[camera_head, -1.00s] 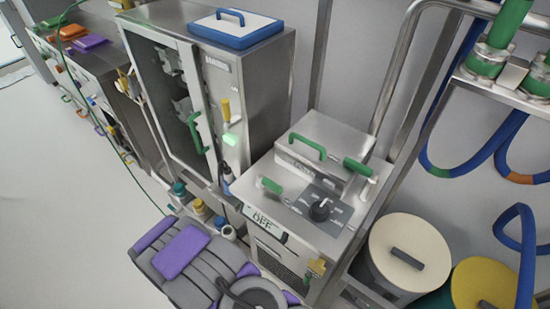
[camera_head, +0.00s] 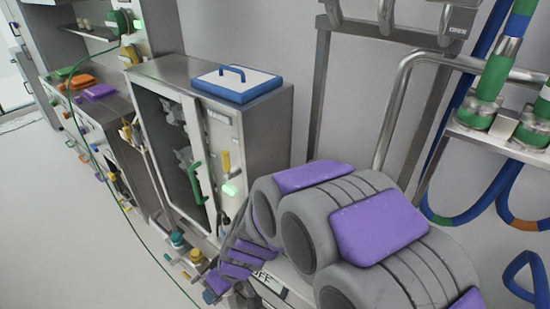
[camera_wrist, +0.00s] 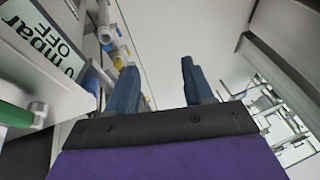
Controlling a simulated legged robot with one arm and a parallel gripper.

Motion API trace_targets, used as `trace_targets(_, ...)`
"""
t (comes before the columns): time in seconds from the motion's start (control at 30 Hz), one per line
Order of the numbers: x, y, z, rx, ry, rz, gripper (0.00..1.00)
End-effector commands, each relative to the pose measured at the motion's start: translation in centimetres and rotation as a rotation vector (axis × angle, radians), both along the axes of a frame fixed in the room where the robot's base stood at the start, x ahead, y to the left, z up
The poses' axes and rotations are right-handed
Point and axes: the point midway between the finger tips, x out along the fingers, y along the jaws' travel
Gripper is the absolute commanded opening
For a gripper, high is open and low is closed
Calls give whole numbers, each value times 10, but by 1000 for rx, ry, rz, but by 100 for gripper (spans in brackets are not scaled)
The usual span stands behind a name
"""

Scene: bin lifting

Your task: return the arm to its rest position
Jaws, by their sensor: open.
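My arm, grey with purple pads, fills the lower right of the head view. My gripper (camera_wrist: 158,68) shows in the wrist view, with two blue-grey fingers spread apart beyond a black and purple body. Nothing is between the fingers. In the wrist view, a white sign with "OFF" (camera_wrist: 42,42) is to the left of the fingers. In the head view, the arm covers most of the machine bearing that sign (camera_head: 268,284).
A steel cabinet (camera_head: 262,130) with a green-handled glass door (camera_head: 172,150) stands behind the arm. A blue-rimmed white lid (camera_head: 236,85) lies on top. Blue hoses (camera_head: 470,207) hang at right. Open floor (camera_head: 60,230) is at left. A green handle (camera_wrist: 14,116) is near in the wrist view.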

Motion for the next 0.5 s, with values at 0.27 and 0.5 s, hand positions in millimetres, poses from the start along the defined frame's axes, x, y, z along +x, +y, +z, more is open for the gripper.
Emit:
trace_targets(0.27,-37,-85,65,-53,127,-193,52)
trace_targets(0.5,-89,-168,100,-191,228,-420,52)
